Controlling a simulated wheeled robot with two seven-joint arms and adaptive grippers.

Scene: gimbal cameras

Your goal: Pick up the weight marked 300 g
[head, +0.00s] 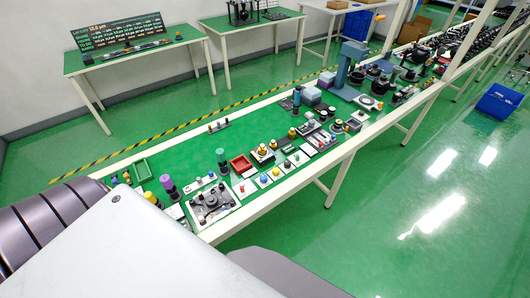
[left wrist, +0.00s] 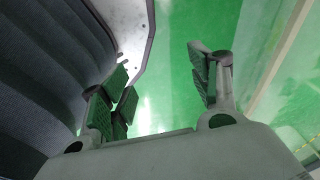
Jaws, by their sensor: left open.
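No marking of 300 g can be read in either view, so I cannot tell which object is that weight. Many small items stand on the long green workbench (head: 165,160) in the head view, too small to read. Among them are a purple-topped cylinder (head: 168,184) and a green-topped cylinder (head: 221,156) near the close end. My left gripper (left wrist: 160,92) shows in the left wrist view, its fingers spread apart with nothing between them. Green floor shows beyond it. Neither gripper shows in the head view.
A red tray (head: 241,164), a green tray (head: 140,171) and a grey plate with parts (head: 212,204) sit on the bench's near end. A blue crate (head: 500,103) stands on the floor at right. Green floor right of the bench is largely clear.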

